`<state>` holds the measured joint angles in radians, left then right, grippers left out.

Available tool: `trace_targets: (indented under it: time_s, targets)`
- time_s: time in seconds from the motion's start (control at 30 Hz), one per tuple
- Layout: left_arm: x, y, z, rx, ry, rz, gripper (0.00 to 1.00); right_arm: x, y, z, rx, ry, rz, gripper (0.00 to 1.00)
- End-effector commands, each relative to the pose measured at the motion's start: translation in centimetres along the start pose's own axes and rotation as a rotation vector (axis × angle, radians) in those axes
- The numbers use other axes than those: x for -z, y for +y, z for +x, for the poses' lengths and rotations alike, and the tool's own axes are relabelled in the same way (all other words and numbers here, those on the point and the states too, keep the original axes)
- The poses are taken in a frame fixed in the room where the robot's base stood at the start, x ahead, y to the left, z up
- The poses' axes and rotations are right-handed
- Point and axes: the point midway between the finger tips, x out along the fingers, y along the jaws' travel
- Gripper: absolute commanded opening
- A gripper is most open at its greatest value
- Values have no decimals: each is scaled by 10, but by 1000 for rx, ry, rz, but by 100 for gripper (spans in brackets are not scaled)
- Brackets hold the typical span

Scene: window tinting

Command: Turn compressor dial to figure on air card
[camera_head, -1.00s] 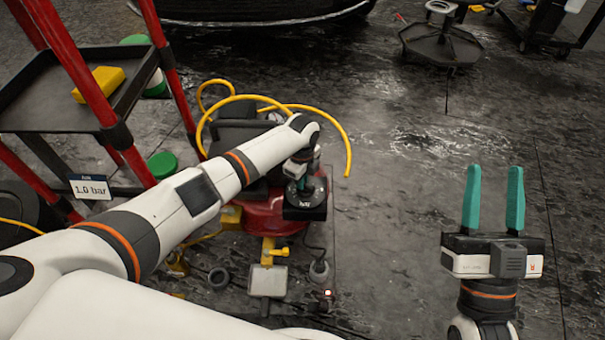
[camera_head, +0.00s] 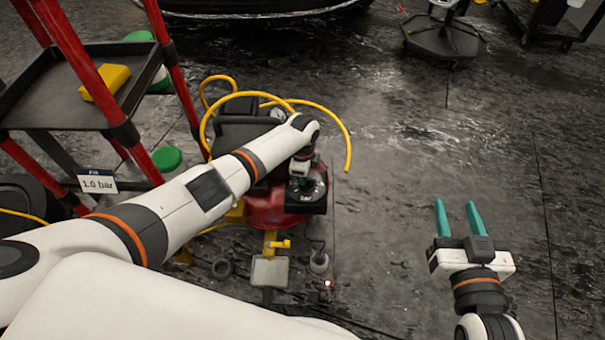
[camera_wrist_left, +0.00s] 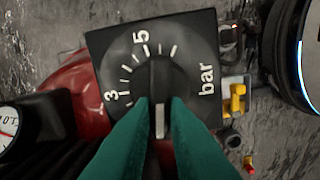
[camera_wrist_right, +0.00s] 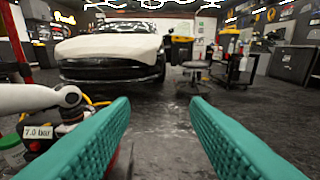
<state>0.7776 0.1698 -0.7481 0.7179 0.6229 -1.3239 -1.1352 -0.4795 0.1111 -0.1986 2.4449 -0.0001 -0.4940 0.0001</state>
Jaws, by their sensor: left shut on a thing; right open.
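The compressor (camera_head: 272,205) is a red tank on the floor with a black dial plate (camera_head: 312,201) marked "bar". In the left wrist view the dial plate (camera_wrist_left: 97,44) shows 3 and 5 with ticks. My left gripper (camera_wrist_left: 160,104) is shut on the dark dial knob (camera_wrist_left: 158,78). A pale mark on the knob points to the bottom of that view, between the fingers, which hide the lower scale. The air card (camera_head: 97,182) hangs on the cart; it reads "7.0 bar" in the right wrist view (camera_wrist_right: 38,132). My right gripper (camera_head: 457,219) is open and empty.
A red-framed cart (camera_head: 66,122) with a yellow block (camera_head: 105,83) stands left. A yellow hose (camera_head: 330,117) loops around the compressor. A round gauge (camera_wrist_left: 7,128) shows beside the dial. A car (camera_wrist_right: 110,50) and a stool (camera_head: 443,38) stand behind. The floor at right is clear.

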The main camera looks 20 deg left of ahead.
Motion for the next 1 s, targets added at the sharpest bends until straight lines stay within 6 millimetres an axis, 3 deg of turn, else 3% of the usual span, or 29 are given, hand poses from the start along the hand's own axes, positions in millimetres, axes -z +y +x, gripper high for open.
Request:
trace_targets:
  time_s: [0.27, 0.3, 0.4, 0.77, 1.0]
  targets:
    - [0, 0, 0, 1, 1, 0, 0, 0, 0, 0, 0, -1, 0, 43]
    - [0, 0, 0, 1, 1, 0, 20, 0, 0, 0, 0, -1, 0, 43]
    - [0, 0, 0, 0, 1, 0, 35, 0, 0, 0, 1, -1, 0, 43]
    - [0, 0, -2, -1, 0, 1, 35, 0, 0, 0, 1, 6, 0, 43]
    - [0, 0, -20, 0, 0, 0, 35, 30, -5, -10, 12, 215, -2, 43]
